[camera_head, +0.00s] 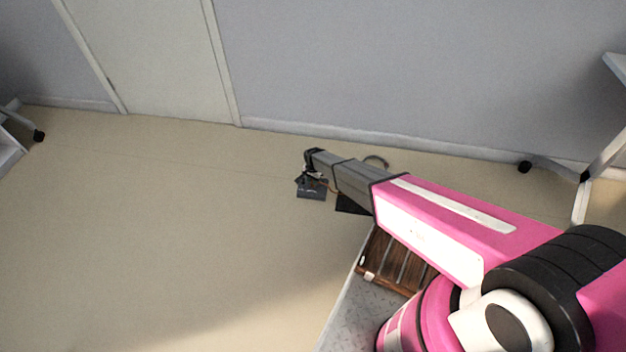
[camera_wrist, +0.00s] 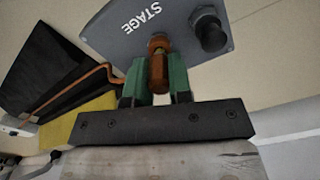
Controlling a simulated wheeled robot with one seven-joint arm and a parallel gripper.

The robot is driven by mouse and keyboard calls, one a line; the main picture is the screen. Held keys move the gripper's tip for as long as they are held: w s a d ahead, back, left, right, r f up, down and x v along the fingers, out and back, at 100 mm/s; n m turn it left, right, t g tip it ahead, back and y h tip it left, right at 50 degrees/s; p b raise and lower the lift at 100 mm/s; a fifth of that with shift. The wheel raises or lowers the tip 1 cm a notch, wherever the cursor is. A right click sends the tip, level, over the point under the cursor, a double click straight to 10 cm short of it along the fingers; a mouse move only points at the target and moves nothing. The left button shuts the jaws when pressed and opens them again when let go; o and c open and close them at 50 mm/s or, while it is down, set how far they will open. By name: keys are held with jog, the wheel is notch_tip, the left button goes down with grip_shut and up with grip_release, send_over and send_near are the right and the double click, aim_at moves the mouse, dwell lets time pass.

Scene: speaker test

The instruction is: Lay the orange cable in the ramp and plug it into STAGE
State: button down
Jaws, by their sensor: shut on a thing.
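In the wrist view, my gripper (camera_wrist: 157,84) has two green fingers shut on the orange plug (camera_wrist: 158,62) of the orange cable. The plug lies over the face of the grey box marked STAGE (camera_wrist: 140,40), beside a black round fitting (camera_wrist: 208,35). I cannot tell whether the plug is seated in a socket. The orange cable (camera_wrist: 75,90) runs left from the gripper along the black ramp (camera_wrist: 38,62), by a yellow part (camera_wrist: 75,118). In the head view, the dark box (camera_head: 311,193) and black ramp (camera_head: 350,206) are on the floor, partly hidden by my arm.
A dark loop (camera_head: 376,161) lies behind the arm. Wheeled furniture legs stand at the left (camera_head: 38,136) and right (camera_head: 550,170). The floor (camera_head: 170,230) at left is clear.

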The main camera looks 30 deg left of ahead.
jog(key=shift+f, duration=0.5)
jog(key=c, duration=1)
grip_release()
jog(key=shift+o, duration=0.2)
jog(key=shift+r, duration=0.2)
jog(key=shift+r, duration=3.6)
